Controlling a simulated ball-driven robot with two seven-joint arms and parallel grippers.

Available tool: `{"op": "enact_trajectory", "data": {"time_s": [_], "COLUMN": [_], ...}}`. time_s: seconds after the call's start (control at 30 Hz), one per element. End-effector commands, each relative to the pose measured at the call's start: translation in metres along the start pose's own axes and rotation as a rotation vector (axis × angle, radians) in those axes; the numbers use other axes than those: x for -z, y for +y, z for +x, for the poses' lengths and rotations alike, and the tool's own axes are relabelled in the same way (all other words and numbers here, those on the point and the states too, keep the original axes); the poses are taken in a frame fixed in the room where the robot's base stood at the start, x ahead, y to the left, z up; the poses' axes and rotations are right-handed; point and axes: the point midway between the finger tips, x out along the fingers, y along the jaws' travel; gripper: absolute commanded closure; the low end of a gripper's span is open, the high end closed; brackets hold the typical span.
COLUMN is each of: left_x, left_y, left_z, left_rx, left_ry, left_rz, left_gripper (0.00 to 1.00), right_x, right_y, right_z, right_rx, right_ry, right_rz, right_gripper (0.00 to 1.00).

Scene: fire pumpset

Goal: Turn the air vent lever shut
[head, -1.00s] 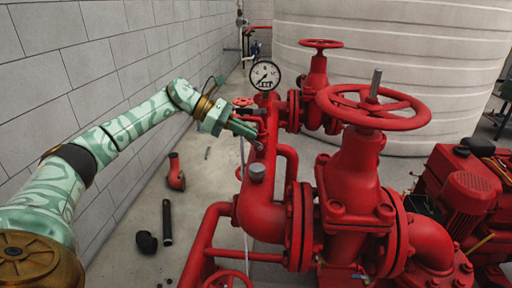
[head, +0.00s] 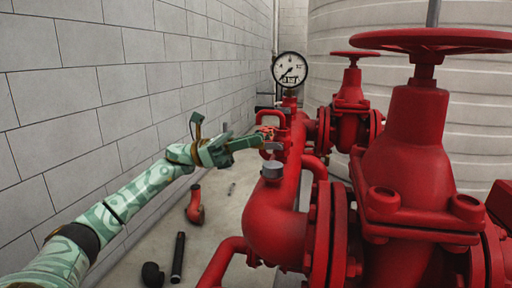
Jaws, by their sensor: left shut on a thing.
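My left gripper (head: 264,141) reaches in from the left, level with the red pipework, at a small grey fitting (head: 272,150) on the pipe below the pressure gauge. Its jaws are shut on a small part there, which I take to be the air vent lever; the fingers hide most of it. I cannot tell the lever's angle. My right gripper is not in view.
The pressure gauge (head: 290,69) stands behind the gripper. Large red valves (head: 412,150) fill the right side. A grey-capped red pipe (head: 273,172) is in front. A loose red elbow (head: 195,205) and a black tube (head: 178,258) lie on the floor by the block wall (head: 75,110).

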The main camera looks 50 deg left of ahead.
Motion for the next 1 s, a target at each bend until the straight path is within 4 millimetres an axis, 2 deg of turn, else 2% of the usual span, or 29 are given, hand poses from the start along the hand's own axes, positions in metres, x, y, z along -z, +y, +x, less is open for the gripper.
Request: {"op": "enact_trajectory", "data": {"time_s": [0.03, 0.7, 0.73, 0.8, 1.0], "left_x": [0.0057, 0.0056, 0.0056, 0.0056, 0.005], "left_y": [0.0014, 0.0003, 0.0003, 0.0003, 0.0001], "left_z": [-0.0014, -0.002, -0.002, -0.0019, -0.0019], "left_rx": [-0.004, -0.001, -0.001, -0.001, 0.0], "left_ry": [-0.015, -0.074, -0.074, -0.074, -0.073], "left_rz": [-0.003, -0.001, -0.002, -0.002, -0.001], "left_gripper": [1.0, 1.0, 0.87, 0.71, 0.71], "right_x": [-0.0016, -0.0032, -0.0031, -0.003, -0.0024], "right_y": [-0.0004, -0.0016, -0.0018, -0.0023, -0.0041], "right_z": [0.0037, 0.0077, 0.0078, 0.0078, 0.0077], "right_rx": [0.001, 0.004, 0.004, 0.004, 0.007], "right_ry": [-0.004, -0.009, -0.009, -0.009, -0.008], "right_rz": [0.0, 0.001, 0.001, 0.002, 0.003], "right_gripper": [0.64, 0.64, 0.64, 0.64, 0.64]}}
